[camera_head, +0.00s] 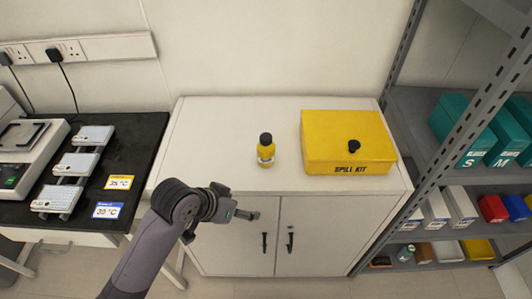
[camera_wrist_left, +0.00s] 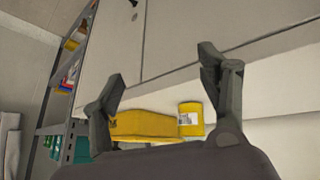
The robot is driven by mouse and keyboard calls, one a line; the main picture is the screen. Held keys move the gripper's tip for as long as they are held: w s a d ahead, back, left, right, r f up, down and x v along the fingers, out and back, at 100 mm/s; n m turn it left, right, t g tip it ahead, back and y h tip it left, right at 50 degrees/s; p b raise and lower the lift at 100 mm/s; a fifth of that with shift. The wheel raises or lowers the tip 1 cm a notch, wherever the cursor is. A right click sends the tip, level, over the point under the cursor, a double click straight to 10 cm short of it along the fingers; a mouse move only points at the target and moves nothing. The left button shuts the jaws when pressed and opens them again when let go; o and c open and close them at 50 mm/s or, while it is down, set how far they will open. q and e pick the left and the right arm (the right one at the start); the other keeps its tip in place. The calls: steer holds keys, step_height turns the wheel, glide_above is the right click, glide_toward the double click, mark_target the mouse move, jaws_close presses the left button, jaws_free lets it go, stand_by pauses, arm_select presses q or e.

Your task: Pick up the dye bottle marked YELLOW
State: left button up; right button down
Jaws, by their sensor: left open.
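A small yellow bottle (camera_head: 266,152) with a black cap and a pale label stands upright on the white cabinet's top. Its label is too small to read. The bottle also shows in the left wrist view (camera_wrist_left: 191,119), where its cap is hidden. My left gripper (camera_head: 240,203) is at the cabinet's front edge, nearer to me and a little left of the bottle, not touching it. It is open and empty, with its fingers spread apart in the left wrist view (camera_wrist_left: 163,70). My right gripper is not in view.
A yellow spill kit box (camera_head: 345,145) with a black knob sits right of the bottle on the cabinet (camera_head: 220,135). A black bench (camera_head: 125,150) with devices stands at left. A grey shelf (camera_head: 425,100) with boxes is at right. The cabinet top left of the bottle is clear.

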arm_select(q)
step_height(320, 180, up, 4)
steer(key=w+d+m, duration=0.1)
steer(key=w+d, duration=0.1)
steer(key=m, duration=0.2)
glide_toward(267, 137)
steer(key=shift+g, duration=0.3)
steer(key=x, duration=0.2)
steer(key=p+x, duration=0.1)
steer(key=x, duration=0.5)
steer(key=shift+w+d+p, duration=0.1)
steer(key=shift+w+p, duration=0.2)
steer(key=shift+p, duration=0.1)
steer(key=shift+a+p+x, duration=0.1)
steer(key=shift+p+x, duration=0.25)
steer(key=shift+x, duration=1.05)
steer(key=shift+a+p+x, duration=0.15)
steer(key=shift+p+x, duration=0.2)
steer(key=shift+x, duration=1.1)
steer(key=shift+f, duration=0.1)
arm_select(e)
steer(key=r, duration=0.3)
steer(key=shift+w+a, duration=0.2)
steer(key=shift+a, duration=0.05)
arm_select(q)
steer(key=shift+c, duration=0.4)
steer(key=c, duration=1.4)
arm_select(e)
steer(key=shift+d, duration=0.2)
